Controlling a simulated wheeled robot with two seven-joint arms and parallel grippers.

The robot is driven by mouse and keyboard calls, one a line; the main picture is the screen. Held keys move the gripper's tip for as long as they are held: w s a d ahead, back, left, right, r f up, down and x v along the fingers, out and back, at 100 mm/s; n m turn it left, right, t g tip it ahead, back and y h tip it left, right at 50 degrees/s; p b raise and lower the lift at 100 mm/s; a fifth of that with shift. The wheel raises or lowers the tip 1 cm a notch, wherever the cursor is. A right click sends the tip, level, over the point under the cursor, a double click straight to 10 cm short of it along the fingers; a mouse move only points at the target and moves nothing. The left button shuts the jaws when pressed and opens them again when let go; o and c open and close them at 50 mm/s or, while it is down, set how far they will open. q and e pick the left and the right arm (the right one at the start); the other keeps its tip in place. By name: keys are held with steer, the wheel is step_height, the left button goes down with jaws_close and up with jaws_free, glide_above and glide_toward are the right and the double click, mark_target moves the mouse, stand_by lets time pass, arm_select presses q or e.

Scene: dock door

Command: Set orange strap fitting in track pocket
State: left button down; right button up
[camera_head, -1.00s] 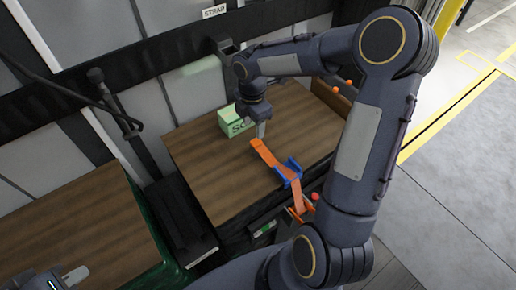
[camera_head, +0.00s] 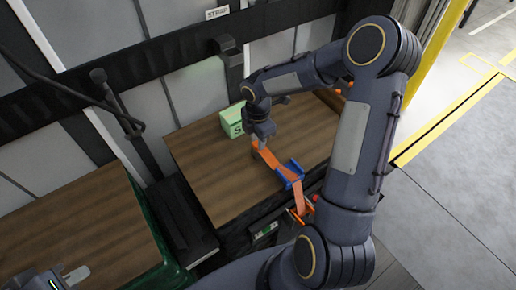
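The orange strap fitting (camera_head: 267,157) lies on the wooden surface in the middle, running into a blue buckle (camera_head: 290,174) and on down over the front edge. My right gripper (camera_head: 259,144) points down at the fitting's far end. It looks to meet that end, but whether its fingers are closed is too small to tell. A dark bracket (camera_head: 232,54) sits on the wall rail under a "STRAP" label (camera_head: 217,14); I cannot tell if it is the track pocket. Part of my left gripper (camera_head: 66,279) shows at the bottom left corner; its fingers are unclear.
A green box (camera_head: 234,121) stands on the wooden surface (camera_head: 210,165) just left of my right gripper. Another wooden surface (camera_head: 75,215) is at the left, with a dark post (camera_head: 120,115) between. Orange knobs sit near the right edge. Open floor (camera_head: 460,180) is at right.

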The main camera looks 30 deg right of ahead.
jaws_close()
